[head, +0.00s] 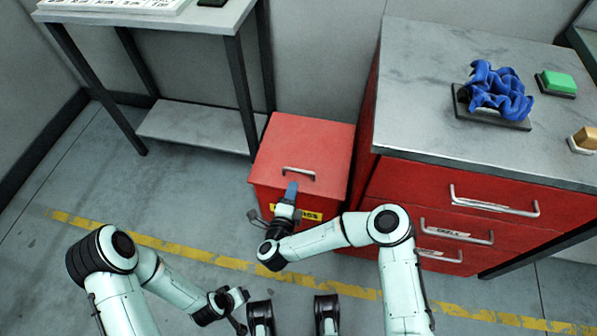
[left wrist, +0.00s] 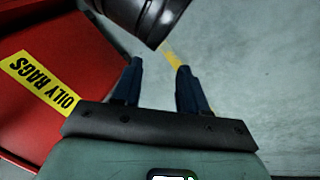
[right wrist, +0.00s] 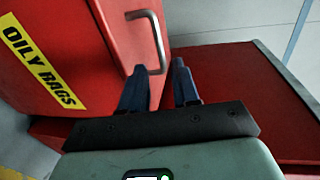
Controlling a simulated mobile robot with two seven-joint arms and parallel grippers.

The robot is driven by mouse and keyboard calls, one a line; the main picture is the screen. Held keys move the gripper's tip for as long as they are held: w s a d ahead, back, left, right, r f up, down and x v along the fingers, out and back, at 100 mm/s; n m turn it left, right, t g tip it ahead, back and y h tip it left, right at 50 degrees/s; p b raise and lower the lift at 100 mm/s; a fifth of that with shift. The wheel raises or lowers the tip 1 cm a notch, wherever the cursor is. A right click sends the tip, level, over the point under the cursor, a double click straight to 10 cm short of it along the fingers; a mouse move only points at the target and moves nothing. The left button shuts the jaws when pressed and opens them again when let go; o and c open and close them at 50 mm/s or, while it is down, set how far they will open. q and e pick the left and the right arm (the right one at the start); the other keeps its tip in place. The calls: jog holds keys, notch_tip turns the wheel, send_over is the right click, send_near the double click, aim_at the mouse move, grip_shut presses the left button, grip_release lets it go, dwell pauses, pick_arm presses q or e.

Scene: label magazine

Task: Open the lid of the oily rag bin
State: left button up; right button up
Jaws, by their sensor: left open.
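The oily rag bin (head: 268,203) is a red box on the floor between the bench and the cabinet. Its lid (head: 318,140) lies down and looks shut, with a grey bar handle (head: 299,171) near the front edge. A yellow OILY RAGS label is on the front; it shows in the right wrist view (right wrist: 40,64) and left wrist view (left wrist: 40,83). My right gripper (head: 291,188) is at the lid's front edge, just short of the handle. Its fingers stand apart, with the handle (right wrist: 155,38) just beyond the tips. My left gripper (head: 238,300) is open and empty, low in front of the bin.
A red cabinet (head: 390,180) with a grey top stands close on the bin's right. It bears a blue cloth (head: 498,90), a green block (head: 558,82) and a tan block (head: 586,138). A bench (head: 200,130) stands at left. A yellow floor line (head: 150,241) crosses open floor.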

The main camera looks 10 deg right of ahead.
aim_at(299, 170)
pick_arm(q)
jog(key=shift+g, duration=0.3)
jog(key=f+b, duration=0.1)
jog(key=s+a+f, duration=0.1)
jog(key=f, duration=0.1)
jog(key=f+b, duration=0.1)
jog(key=shift+s+a+f+b, duration=0.25)
jog(key=shift+s+f+b, duration=0.05)
jog(key=shift+b, duration=0.05)
pick_arm(e)
jog(key=x, duration=1)
jog(key=shift+c, duration=0.3)
grip_shut()
